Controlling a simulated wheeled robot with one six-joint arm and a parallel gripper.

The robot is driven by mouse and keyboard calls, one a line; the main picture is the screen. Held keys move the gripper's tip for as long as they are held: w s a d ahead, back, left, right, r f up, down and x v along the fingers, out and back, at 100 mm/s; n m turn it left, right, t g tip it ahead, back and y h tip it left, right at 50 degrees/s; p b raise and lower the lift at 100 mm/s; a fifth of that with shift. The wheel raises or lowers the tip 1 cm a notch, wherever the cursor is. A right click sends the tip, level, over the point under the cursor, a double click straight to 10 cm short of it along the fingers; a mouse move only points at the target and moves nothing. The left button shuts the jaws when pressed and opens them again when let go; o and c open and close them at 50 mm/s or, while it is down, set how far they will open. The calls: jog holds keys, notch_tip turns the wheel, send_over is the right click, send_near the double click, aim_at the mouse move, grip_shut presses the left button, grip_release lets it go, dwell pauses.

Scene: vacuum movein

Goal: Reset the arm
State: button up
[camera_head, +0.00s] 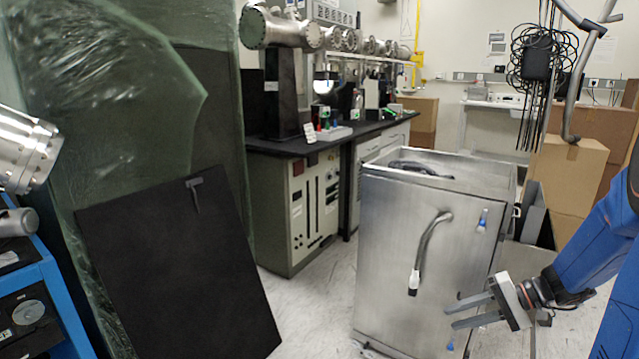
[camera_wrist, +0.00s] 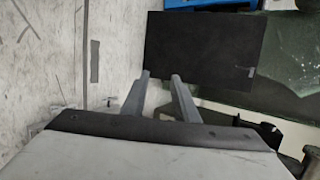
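My gripper (camera_head: 462,312) is at the lower right of the head view, at the end of my blue arm. Its two grey fingers point left and stand apart with nothing between them. In the wrist view the gripper (camera_wrist: 160,76) also shows two spread fingers with an empty gap. In the head view the fingers overlap the lower right of a metal cabinet's front (camera_head: 395,240); I cannot tell whether they touch it. The cabinet has a curved hose with a white tip (camera_head: 428,250) on its front.
A black panel (camera_head: 180,270) leans at the left against green plastic wrapping (camera_head: 110,90); the panel also shows in the wrist view (camera_wrist: 205,45). A black-topped bench (camera_head: 300,215) stands behind. Cardboard boxes (camera_head: 565,175) are at the right. Floor (camera_head: 310,300) between panel and cabinet is clear.

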jog(key=s+a+r+n+g+h, duration=0.1)
jog(key=s+a+r+n+h, duration=0.1)
jog(key=s+a, duration=0.25)
jog(key=s+a+r+n+g+h, duration=0.1)
jog(key=s+a+r+h, duration=0.2)
jog(key=s, duration=0.3)
jog(key=s+r+n+t+h, duration=0.2)
jog(key=s+r+h, duration=0.3)
jog(key=s, duration=0.7)
jog(key=shift+d+n+t+h, duration=0.3)
jog(key=shift+d+t+h, duration=0.15)
jog(key=shift+t, duration=0.45)
jog(key=shift+r, duration=0.1)
